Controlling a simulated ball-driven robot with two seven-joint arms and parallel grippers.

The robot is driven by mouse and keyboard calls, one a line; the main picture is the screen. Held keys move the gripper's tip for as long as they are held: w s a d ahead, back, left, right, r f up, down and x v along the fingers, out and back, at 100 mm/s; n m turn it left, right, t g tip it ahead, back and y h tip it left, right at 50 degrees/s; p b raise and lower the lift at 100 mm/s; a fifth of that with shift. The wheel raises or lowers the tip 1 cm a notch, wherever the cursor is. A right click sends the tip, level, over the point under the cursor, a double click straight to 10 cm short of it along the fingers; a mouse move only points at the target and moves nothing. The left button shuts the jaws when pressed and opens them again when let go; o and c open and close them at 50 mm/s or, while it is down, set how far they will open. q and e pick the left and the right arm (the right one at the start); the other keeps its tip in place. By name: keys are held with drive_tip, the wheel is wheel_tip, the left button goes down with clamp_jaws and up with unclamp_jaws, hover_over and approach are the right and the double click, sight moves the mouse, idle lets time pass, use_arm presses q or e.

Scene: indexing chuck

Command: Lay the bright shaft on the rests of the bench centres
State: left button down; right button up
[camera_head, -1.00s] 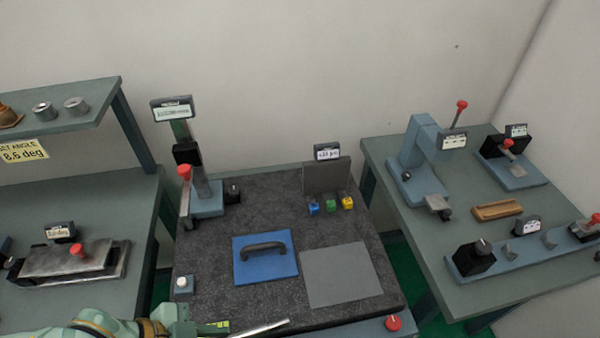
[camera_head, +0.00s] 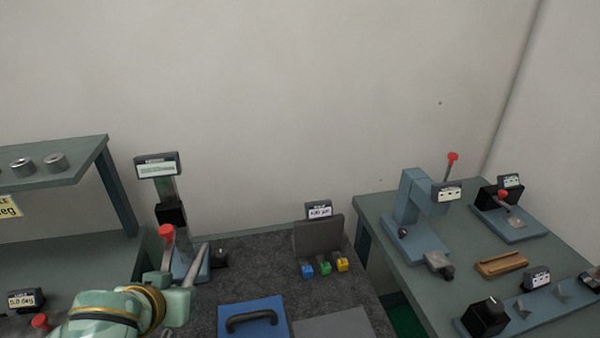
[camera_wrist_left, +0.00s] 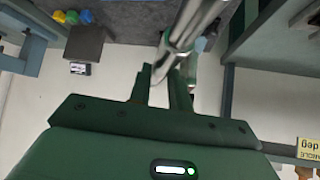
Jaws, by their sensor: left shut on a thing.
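My left gripper (camera_head: 182,288) is shut on the bright shaft (camera_head: 196,264), a smooth silvery rod held tilted above the left part of the dark granite plate. The shaft also shows in the left wrist view (camera_wrist_left: 195,28), crossing just past the fingertips (camera_wrist_left: 163,85). The bench centres (camera_head: 546,311), a long blue-grey base, sit on the right bench, well apart from the shaft. Two small rests, a near one (camera_head: 522,308) and a farther one (camera_head: 562,289), stand on the base beside a black block (camera_head: 486,316). The far right end is cut off by the frame. My right gripper is not in view.
A display stand (camera_head: 158,166) with a red-knobbed lever rises close behind the shaft. A blue plate with a black handle (camera_head: 251,318) lies on the granite. On the right bench are a blue press (camera_head: 410,205) and a wooden cradle (camera_head: 500,264). A gap separates the benches.

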use_arm(q)
drive_tip(key=w+d+r+b, duration=0.1)
drive_tip(key=w+d+r, duration=0.2)
drive_tip(key=r, duration=0.1)
drive_tip(key=shift+w, duration=0.35)
drive_tip(key=shift+a, duration=0.1)
